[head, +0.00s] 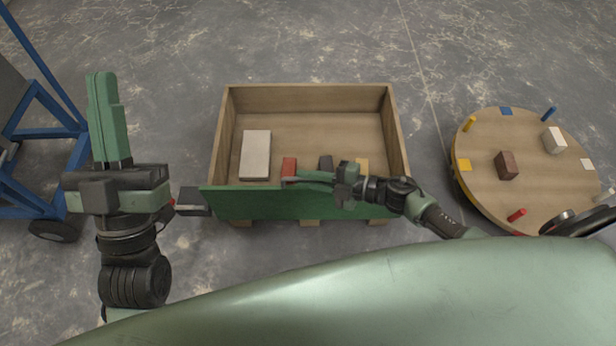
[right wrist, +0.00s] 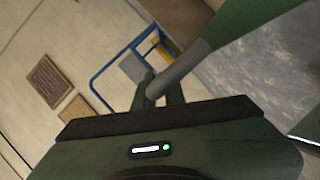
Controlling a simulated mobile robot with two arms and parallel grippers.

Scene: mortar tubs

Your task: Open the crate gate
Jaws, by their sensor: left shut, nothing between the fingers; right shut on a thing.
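The wooden crate (head: 310,98) stands on the floor in the middle of the head view. Its green gate (head: 260,204) spans the crate's near side and looks closed. My right gripper (head: 304,179) is at the gate's top edge, near its middle. In the right wrist view its fingers are shut around a grey bar handle (right wrist: 182,70) that joins the green gate (right wrist: 245,22). In the head view the gripper mostly hides the handle. My left gripper (head: 101,82) is shut and empty, left of the crate and apart from it.
The crate holds a pale block (head: 255,155), a red block (head: 289,166), a dark block (head: 326,162) and a yellowish block (head: 362,165). A round wooden table (head: 490,190) with pegs and blocks stands right. A blue cart frame (head: 35,130) stands left. The floor behind the crate is clear.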

